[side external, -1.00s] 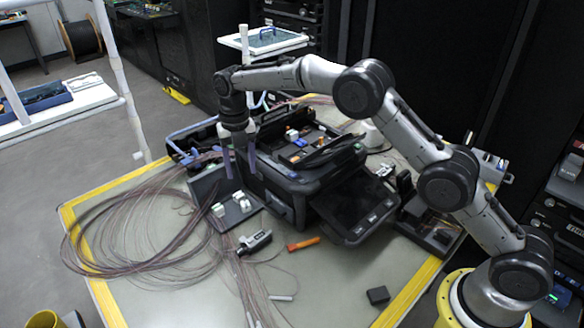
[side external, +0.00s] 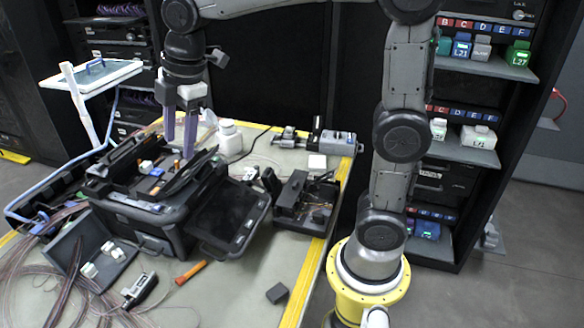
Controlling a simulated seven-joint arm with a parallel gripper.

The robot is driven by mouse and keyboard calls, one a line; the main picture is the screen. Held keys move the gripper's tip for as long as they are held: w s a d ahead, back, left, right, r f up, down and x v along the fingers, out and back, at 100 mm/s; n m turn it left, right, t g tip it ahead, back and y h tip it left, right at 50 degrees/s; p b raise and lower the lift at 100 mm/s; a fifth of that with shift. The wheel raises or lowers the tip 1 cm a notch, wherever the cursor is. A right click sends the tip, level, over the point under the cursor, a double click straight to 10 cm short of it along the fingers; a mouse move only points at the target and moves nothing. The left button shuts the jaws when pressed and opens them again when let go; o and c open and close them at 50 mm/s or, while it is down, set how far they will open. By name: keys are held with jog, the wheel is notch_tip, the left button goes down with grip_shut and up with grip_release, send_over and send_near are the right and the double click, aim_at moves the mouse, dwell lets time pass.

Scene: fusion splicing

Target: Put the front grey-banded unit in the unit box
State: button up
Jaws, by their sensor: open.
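My gripper (side external: 180,139) points down with its two grey-purple fingers apart and nothing between them. It appears above the back part of the black splicer case (side external: 150,226). Several small white units stand in an open grey holder (side external: 62,251) at the lower left, among them a front one (side external: 88,269) and a rear one (side external: 107,246). Grey bands are too small to make out, so I cannot tell which unit is grey-banded. A white piece (side external: 145,166) and a blue piece (side external: 157,172) sit in the case's top tray. I cannot tell which container is the unit box.
A tilted screen (side external: 228,215) juts from the case. An orange-handled tool (side external: 190,272), a grey handheld device (side external: 139,290) and a dark block (side external: 277,293) lie in front. A white bottle (side external: 229,138) stands behind. Loose fibres cover the left. Labelled units (side external: 478,136) stand on rack shelves.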

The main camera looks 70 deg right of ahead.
jog(key=s+d+f+m+t, duration=0.1)
jog(key=s+f+m, duration=0.1)
jog(key=s+m, duration=0.5)
jog(key=s+d+f+m+t, duration=0.1)
jog(key=s+d+f+m, duration=0.1)
jog(key=s+m, duration=0.5)
jog(key=s, duration=0.6)
jog(key=shift+s+d+f, duration=0.2)
jog(key=shift+s+f, duration=0.2)
jog(key=shift+o, duration=0.9)
